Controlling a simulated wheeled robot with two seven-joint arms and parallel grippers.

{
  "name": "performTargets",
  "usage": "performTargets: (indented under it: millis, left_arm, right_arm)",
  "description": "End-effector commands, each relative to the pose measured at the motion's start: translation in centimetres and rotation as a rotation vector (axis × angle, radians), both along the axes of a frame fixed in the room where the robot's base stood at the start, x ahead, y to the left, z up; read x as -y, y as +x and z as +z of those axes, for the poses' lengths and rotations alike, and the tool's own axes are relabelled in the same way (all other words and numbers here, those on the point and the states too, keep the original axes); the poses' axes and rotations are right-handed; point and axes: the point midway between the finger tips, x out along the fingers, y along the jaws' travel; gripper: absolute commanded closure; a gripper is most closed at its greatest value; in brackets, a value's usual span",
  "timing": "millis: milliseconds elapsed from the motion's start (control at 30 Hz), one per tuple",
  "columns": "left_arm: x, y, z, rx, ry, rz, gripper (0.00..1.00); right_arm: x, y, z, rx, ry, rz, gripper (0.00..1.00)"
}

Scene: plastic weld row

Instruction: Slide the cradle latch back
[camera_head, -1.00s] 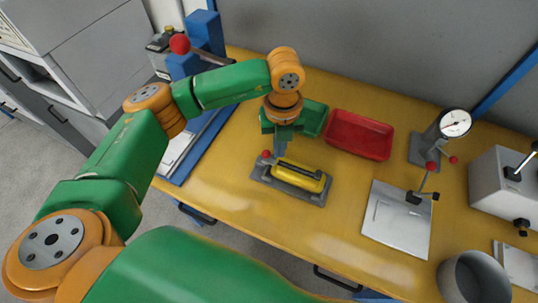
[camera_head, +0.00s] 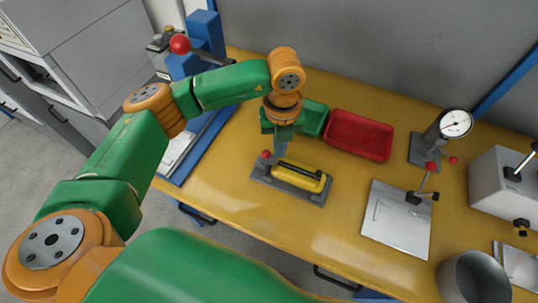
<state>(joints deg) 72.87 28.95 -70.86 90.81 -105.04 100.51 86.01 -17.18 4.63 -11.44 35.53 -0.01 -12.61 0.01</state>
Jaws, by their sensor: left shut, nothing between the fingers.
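The cradle (camera_head: 318,198) is a dark grey base on the yellow bench, with a yellow rounded part (camera_head: 304,178) lying in it. A dark bar, which looks like the latch (camera_head: 298,168), runs along the top of the yellow part. A small red knob (camera_head: 266,154) stands at the cradle's left end. My left gripper (camera_head: 282,150) points down at the cradle's back left, close beside the red knob. It is shut and empty. Whether its fingertips touch the knob or bar I cannot tell. My right gripper is out of view.
A green tray (camera_head: 314,117) and a red tray (camera_head: 360,136) lie behind the cradle. A dial gauge stand (camera_head: 440,135), a grey plate (camera_head: 398,218) and a grey cylinder (camera_head: 472,279) stand to the right. A blue press frame (camera_head: 205,125) is at left. Bench between cradle and plate is clear.

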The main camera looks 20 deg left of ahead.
Motion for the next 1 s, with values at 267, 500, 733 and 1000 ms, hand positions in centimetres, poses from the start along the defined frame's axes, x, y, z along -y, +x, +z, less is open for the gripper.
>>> performTargets:
  millis: [267,500,733,1000]
  left_arm:
    - [0.0,0.0,0.0,0.0,0.0,0.0,1.0]
    - [0.0,0.0,-1.6,0.0,0.0,0.0,1.0]
    - [0.0,0.0,-3.6,0.0,0.001,0.0,1.0]
    - [0.0,0.0,-3.8,0.0,0.001,0.0,1.0]
  right_arm:
    - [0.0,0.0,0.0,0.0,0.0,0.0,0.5]
    - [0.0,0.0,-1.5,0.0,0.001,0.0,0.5]
    - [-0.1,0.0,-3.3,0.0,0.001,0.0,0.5]
    - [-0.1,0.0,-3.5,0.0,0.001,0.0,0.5]
